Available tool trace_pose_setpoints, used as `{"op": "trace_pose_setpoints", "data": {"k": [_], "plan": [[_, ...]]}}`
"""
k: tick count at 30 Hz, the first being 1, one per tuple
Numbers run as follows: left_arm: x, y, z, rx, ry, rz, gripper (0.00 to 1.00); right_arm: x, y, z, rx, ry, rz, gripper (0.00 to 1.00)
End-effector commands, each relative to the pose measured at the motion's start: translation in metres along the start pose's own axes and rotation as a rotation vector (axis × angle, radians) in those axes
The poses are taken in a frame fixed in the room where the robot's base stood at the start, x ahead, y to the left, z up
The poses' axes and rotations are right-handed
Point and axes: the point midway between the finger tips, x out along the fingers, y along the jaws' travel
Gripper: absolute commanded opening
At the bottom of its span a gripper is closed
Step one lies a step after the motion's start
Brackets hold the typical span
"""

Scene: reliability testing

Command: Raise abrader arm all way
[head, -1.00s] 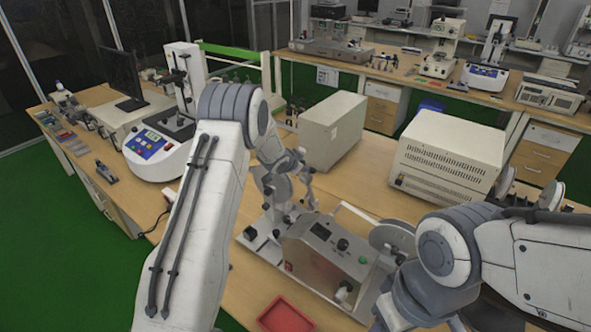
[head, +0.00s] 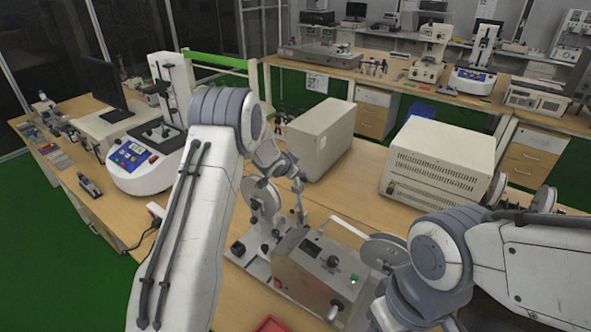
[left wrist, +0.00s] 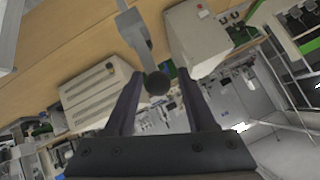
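The abrader (head: 315,265) stands on the bench in front of me, with a control panel, a grey disc (head: 262,199) on its left and another disc (head: 385,250) on its right. In the left wrist view, a metal arm (left wrist: 132,32) ends in a dark round knob (left wrist: 157,84). My left gripper (left wrist: 160,76) has its two dark fingers apart on either side of the knob, with visible gaps. In the head view its fingers are small and partly hidden among the machine's parts. My right arm reaches in beside the right disc, but its gripper is not seen.
A beige box (head: 322,138) and a larger vented cabinet (head: 440,165) stand behind the abrader. A red tray (head: 270,325) lies at the bottom edge. A tester with a blue panel (head: 140,158) stands on the left bench. Some bench between them is clear.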

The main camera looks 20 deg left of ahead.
Motion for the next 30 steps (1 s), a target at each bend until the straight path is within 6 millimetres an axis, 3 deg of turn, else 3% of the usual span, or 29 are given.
{"op": "trace_pose_setpoints", "data": {"k": [13, 30], "plan": [[-0.007, 0.001, 0.001, 0.001, -0.003, 0.002, 0.62, 0.004, 0.000, 0.000, 0.000, 0.000, 0.000, 0.50], [-0.098, 0.001, 0.000, 0.000, -0.002, 0.001, 0.62, 0.020, 0.002, 0.001, 0.004, 0.000, 0.000, 0.50]]}}
